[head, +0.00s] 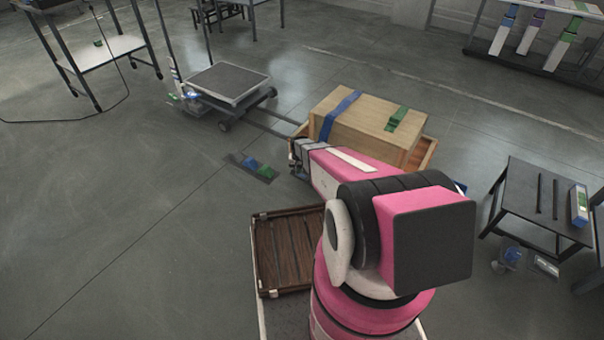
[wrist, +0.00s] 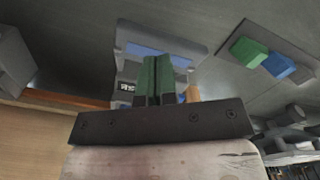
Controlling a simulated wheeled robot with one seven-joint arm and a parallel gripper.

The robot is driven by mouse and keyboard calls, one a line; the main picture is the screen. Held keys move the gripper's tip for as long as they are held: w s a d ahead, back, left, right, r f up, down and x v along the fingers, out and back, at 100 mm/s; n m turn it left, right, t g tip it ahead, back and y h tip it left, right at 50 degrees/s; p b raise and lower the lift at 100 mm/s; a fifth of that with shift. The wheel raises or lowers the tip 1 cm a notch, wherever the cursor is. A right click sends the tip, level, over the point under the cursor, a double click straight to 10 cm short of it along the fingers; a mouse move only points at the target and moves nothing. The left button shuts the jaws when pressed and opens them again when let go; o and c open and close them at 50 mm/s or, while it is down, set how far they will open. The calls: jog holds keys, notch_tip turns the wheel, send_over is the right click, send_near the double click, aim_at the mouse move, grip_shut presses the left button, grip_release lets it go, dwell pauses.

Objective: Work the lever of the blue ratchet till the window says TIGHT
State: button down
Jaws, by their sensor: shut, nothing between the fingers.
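A wooden box (head: 362,118) carries a blue strap (head: 340,108) and a green strap (head: 398,118). In the wrist view a grey ratchet-like fitting with a blue face (wrist: 150,51) lies just beyond my gripper (wrist: 158,62). My green fingers are shut together with nothing between them and overlap part of the fitting. I cannot tell if they touch it. A small black window (wrist: 127,86) with pale lettering shows beside the fingers; the lettering is too small to read. In the head view my pink arm reaches to the box's left end and hides the ratchet.
A floor plate with a blue block (head: 249,164) and a green block (head: 266,171) is left of the box. A grey-topped cart (head: 228,83) stands behind it. A dark table (head: 537,203) is at right. Open floor lies at left.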

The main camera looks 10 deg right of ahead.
jog(key=shift+f, duration=2.6)
jog(key=shift+r, duration=3.2)
jog(key=shift+f, duration=0.15)
jog(key=shift+f, duration=3.15)
jog(key=shift+r, duration=3.3)
jog(key=shift+f, duration=0.1)
